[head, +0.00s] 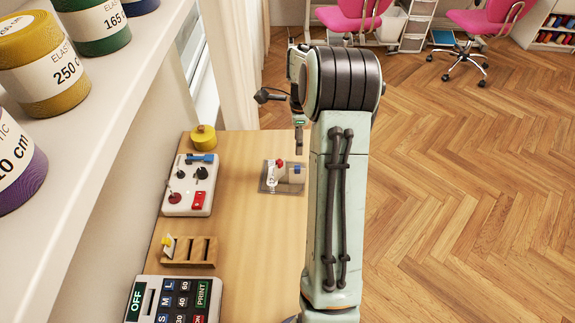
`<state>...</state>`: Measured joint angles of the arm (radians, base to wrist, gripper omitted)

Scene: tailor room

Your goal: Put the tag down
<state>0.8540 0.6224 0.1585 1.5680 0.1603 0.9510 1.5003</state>
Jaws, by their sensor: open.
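A small upright piece, yellow and white, which may be the tag (168,245), stands in the left slot of a wooden slotted holder (203,264) on the table. It looks slightly tilted. My gripper (299,148) points down near the table's far right edge, above and to the right of a small grey plate (266,187) with white, red and blue parts on it. The gripper is open, and I see nothing held in it. The fingertips are small and partly hidden by my arm. The gripper is well apart from the holder.
On the table (244,235) are a white panel with switches (187,203), a yellow round object (203,137) and a keypad device (175,303). A shelf with ribbon spools (50,75) overhangs at left. The table's middle is clear. Pink chairs (350,14) stand beyond.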

